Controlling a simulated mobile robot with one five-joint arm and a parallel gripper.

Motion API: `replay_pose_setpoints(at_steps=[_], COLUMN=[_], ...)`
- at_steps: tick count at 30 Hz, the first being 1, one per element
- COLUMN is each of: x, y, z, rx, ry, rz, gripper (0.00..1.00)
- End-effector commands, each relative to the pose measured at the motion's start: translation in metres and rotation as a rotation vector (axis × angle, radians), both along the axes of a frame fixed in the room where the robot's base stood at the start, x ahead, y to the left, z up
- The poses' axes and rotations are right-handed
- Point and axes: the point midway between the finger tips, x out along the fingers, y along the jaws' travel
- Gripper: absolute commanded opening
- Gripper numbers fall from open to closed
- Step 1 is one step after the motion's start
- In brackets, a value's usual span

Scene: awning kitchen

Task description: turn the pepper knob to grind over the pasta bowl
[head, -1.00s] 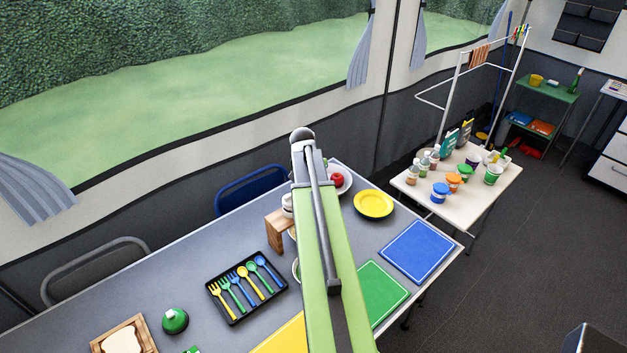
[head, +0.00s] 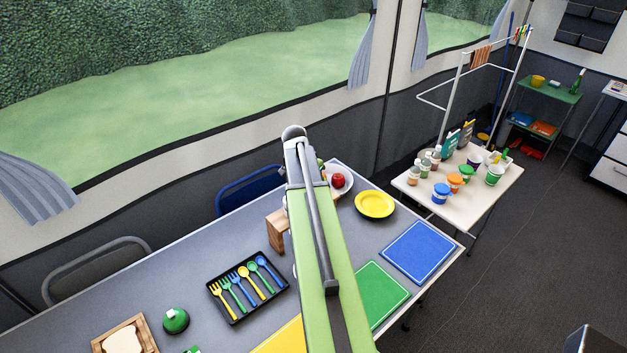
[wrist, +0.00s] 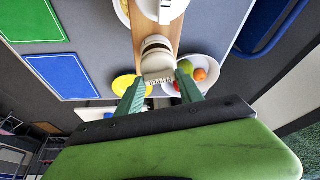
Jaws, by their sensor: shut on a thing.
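The pepper knob (wrist: 157,57) is a pale round piece with a ridged edge, seen in the wrist view. It sits in front of a wooden stand (wrist: 176,32), which also shows beside my arm in the head view (head: 276,236). My gripper (wrist: 160,84) has its green fingers on either side of the knob and is shut on it. A pale dish (wrist: 122,9), perhaps the pasta bowl, is cut off at the top of the wrist view; its contents are unclear. My arm hides the gripper and knob in the head view.
A white fruit bowl (wrist: 216,71) stands close to the gripper, and a yellow plate (head: 375,204) is near it. A black cutlery tray (head: 236,313) lies left of my arm. Green (head: 375,291) and blue (head: 419,250) mats lie to the right.

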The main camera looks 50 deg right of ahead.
Motion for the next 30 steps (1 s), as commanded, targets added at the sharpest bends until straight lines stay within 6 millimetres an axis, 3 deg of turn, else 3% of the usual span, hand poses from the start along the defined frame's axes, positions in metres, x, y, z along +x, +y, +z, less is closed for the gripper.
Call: replay_pose_setpoints(at_steps=[2,3,8,20,26,30], x=[-0.001,-0.001,0.000,0.000,-0.002,-0.004], y=[0.001,0.001,0.001,0.002,0.012,0.024], z=[0.000,0.000,0.000,0.006,0.036,0.068], rx=[0.003,0.003,0.002,0.001,0.001,0.001], ry=[0.001,0.001,0.002,0.000,0.000,0.000], rz=[0.000,0.000,0.001,0.001,0.001,0.002], gripper=[0.03,0.46,0.65,0.65,0.65,0.65])
